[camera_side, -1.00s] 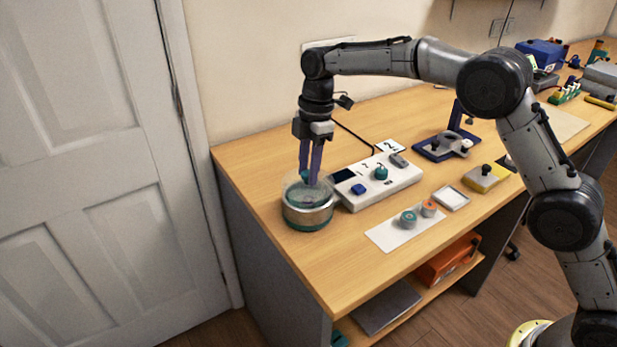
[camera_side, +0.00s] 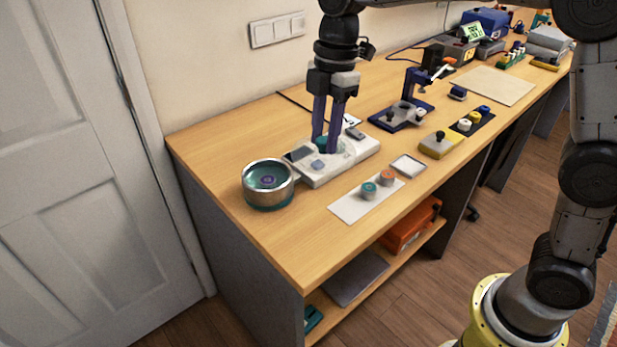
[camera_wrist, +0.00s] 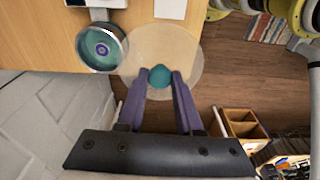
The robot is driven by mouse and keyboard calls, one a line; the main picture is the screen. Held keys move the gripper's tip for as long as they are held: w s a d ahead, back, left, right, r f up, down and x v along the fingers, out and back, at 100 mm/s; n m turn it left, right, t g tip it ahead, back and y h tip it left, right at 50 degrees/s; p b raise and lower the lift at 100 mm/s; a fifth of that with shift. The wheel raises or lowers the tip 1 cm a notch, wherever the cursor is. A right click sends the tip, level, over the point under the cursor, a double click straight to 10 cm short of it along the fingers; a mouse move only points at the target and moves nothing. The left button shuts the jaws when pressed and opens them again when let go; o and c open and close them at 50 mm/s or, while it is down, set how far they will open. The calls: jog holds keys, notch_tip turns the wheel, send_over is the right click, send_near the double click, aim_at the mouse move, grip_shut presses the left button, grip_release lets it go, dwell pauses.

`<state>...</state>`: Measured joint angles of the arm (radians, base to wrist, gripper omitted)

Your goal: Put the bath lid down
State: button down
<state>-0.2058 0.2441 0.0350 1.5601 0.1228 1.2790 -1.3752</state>
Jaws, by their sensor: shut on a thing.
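The bath (camera_side: 268,186) is a round metal pot with a teal base, near the left end of the bench. It is uncovered, and a teal inside with a purple round part shows. In the wrist view the bath (camera_wrist: 103,47) is at upper left. The bath lid (camera_wrist: 186,52) is a clear disc with a teal knob (camera_wrist: 159,76). My gripper (camera_wrist: 160,78) is shut on the knob. In the side view my gripper (camera_side: 326,150) points down, right of the bath and in front of the white control box. The lid is faint there; its height is hard to tell.
The white control box (camera_side: 352,160) stands right of the bath. A white mat (camera_side: 350,208) carries two small round pieces, with a square tray (camera_side: 408,166) beyond. A blue stand (camera_side: 402,118) and yellow block (camera_side: 440,146) are farther right. Bare wood lies in front of the bath.

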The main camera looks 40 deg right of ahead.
jog(key=s+f, duration=0.4)
jog(key=s, duration=1)
jog(key=w+a+f, duration=0.1)
jog(key=w+f, duration=0.2)
jog(key=w, duration=0.1)
jog(key=w+a+f, duration=0.2)
jog(key=w+f, duration=0.1)
jog(key=w, duration=0.1)
jog(key=w+a+f, duration=0.1)
jog(key=w+f, duration=0.2)
jog(key=w, duration=0.1)
jog(key=shift+a+f, duration=0.1)
jog(key=shift+a, duration=0.25)
jog(key=shift+w+f, duration=0.15)
jog(key=shift+f, duration=1.6)
jog(key=shift+f, duration=0.1)
jog(key=c, duration=0.6)
grip_release()
jog(key=shift+o, duration=0.2)
